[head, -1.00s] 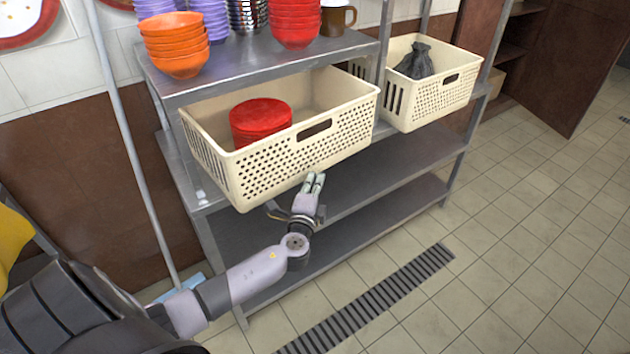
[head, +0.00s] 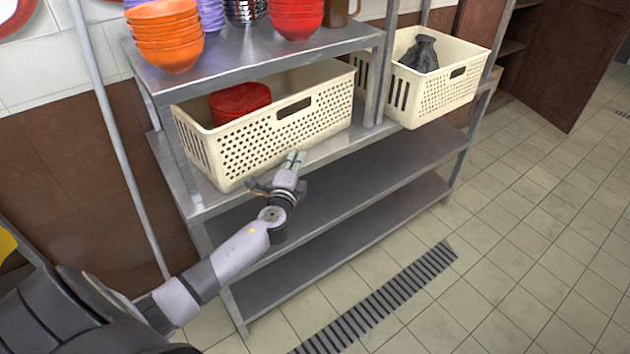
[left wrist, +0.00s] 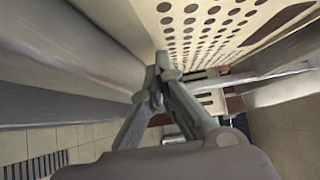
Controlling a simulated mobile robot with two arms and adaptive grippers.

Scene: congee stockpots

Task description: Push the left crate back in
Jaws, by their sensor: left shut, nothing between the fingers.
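My right gripper is not in view.
A second cream crate (head: 432,88) with a dark sack (head: 419,54) juts out on the right, beyond a shelf post. Orange bowls (head: 165,36) and red bowls (head: 296,16) stand on the top shelf. The lower shelves (head: 350,190) are bare. A floor drain (head: 385,300) runs in front.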

